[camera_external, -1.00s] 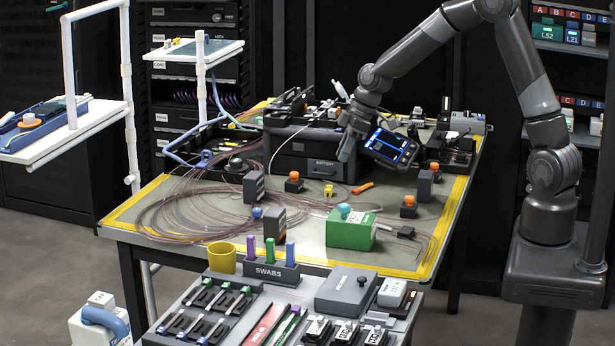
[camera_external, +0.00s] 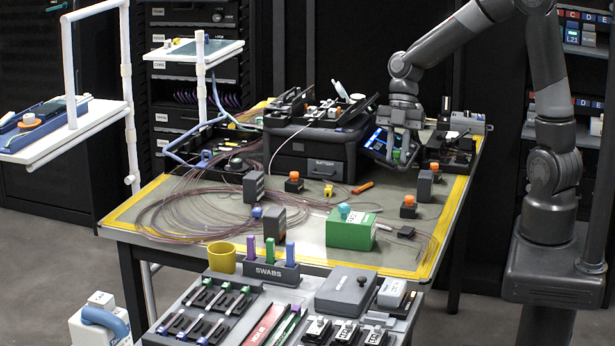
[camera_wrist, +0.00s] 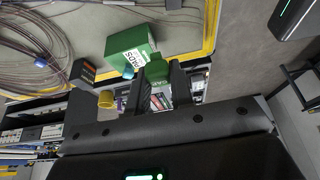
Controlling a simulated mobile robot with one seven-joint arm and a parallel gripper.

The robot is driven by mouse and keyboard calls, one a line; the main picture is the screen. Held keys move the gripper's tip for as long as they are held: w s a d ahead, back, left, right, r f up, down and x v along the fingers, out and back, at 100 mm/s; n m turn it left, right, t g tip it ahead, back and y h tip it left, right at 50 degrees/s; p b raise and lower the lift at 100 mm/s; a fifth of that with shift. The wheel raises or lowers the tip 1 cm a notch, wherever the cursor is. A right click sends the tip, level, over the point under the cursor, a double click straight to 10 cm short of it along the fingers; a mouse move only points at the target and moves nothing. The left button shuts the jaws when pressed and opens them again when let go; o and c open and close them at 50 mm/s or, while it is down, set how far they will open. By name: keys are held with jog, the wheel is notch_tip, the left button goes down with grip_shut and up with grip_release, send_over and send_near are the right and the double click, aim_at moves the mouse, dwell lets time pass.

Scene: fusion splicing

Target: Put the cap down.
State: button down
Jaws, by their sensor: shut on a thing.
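My gripper (camera_external: 400,155) points down in front of the tilted blue screen (camera_external: 377,144), above the back right part of the table. It is shut on a small green cap (camera_wrist: 157,68), which sits between the fingertips in the wrist view. The cap shows only as a small green spot in the external view (camera_external: 396,154). The gripper and cap look clear of the tabletop, but the exact height is hard to tell.
A green box (camera_external: 345,232) stands on the table (camera_external: 308,206). Orange-topped black blocks (camera_external: 408,208) and a dark upright block (camera_external: 425,187) stand nearby. A black splicer unit (camera_external: 310,150) is left of my gripper. Coiled fibre (camera_external: 195,205) covers the table's left.

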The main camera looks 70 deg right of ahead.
send_over(369, 220)
jog(key=d, duration=0.1)
jog(key=f, duration=0.6)
jog(key=shift+s+d+f, duration=0.1)
jog(key=shift+d+f, duration=0.1)
jog(key=shift+f, duration=2)
jog(key=shift+f, duration=0.15)
jog(key=c, duration=1.3)
grip_release()
jog(key=shift+o, duration=0.2)
